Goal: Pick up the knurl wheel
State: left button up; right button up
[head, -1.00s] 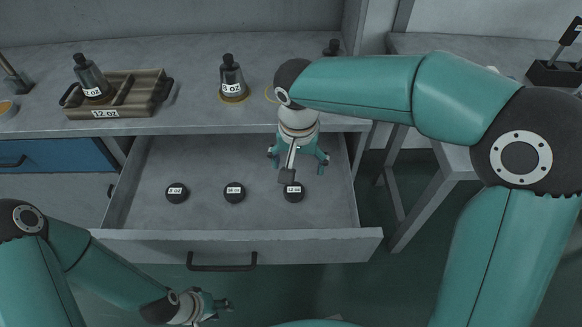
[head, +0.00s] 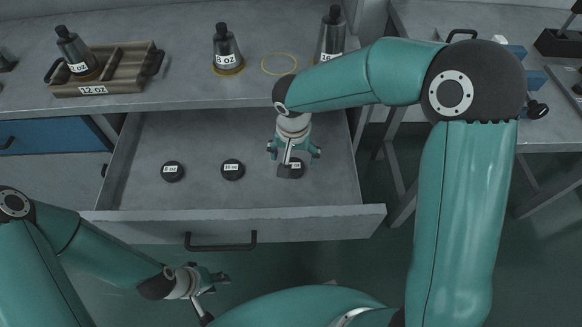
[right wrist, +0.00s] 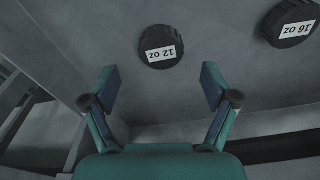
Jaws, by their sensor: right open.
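Three black knurl wheels lie in the open drawer: one marked 8 oz (head: 172,171), one marked 16 oz (head: 233,169) and, at right, one marked 12 oz (head: 298,169). My right gripper (head: 293,158) is open and empty just above the 12 oz wheel and partly hides it in the head view. In the right wrist view, the 12 oz wheel (right wrist: 160,47) lies ahead of the parted fingers (right wrist: 160,82), centred between them and apart from them. The 16 oz wheel (right wrist: 292,22) is at upper right there. My left gripper (head: 207,282) is in front of the drawer; its jaw opening is unclear.
The drawer (head: 240,222) has a front wall and side walls around the wheels. On the counter stand a tray marked 12 oz (head: 100,88) with a bottle (head: 78,52), an 8 oz bottle (head: 227,48), an empty yellow ring (head: 279,64) and another bottle (head: 331,38).

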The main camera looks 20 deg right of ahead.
aim_at(293, 164)
jog(key=f, duration=0.5)
jog(key=shift+w, duration=0.35)
jog(key=c, duration=1.5)
